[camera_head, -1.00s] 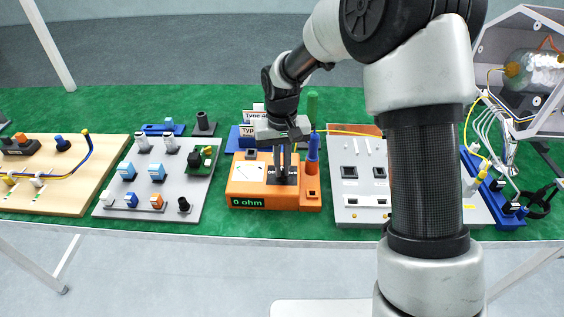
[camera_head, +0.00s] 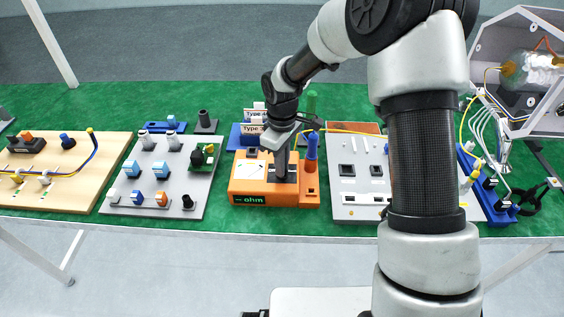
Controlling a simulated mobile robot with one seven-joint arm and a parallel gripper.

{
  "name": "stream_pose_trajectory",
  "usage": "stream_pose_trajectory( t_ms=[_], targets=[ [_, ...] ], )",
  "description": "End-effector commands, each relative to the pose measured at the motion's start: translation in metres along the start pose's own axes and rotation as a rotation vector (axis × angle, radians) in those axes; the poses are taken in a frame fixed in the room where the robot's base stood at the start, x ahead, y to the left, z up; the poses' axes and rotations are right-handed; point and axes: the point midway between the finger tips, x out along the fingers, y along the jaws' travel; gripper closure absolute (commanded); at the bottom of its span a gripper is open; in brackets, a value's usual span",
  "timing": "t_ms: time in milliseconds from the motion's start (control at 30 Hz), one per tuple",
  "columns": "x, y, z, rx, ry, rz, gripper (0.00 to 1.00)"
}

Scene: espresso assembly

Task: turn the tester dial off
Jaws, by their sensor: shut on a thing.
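The orange tester (camera_head: 245,188) stands near the front of the green table. It has a white meter face (camera_head: 250,169) on its left and a display (camera_head: 249,199) reading "- ohm". My gripper (camera_head: 283,176) points down at the dark dial area on the tester's right half, with its fingers together on the dial. The dial itself is mostly hidden behind the fingers, so its exact pointer position cannot be seen. A blue probe (camera_head: 312,147) stands upright in the tester, just right of my gripper.
A grey board with switches (camera_head: 150,190) lies left of the tester, and a wooden board (camera_head: 85,180) farther left. A light grey panel (camera_head: 347,190) is close on the right, partly behind my arm. Blue holders with "Type" labels (camera_head: 258,128) stand behind.

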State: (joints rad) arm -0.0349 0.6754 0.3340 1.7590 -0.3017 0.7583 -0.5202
Motion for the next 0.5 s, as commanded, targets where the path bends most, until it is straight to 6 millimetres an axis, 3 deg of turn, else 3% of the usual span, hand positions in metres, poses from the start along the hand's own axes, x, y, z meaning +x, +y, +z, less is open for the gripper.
stream_pose_trajectory(
  t_ms=[500],
  targets=[
    [-0.0005, 0.0005, -0.0004, -0.12, 0.001, 0.002, 1.0]
  ],
)
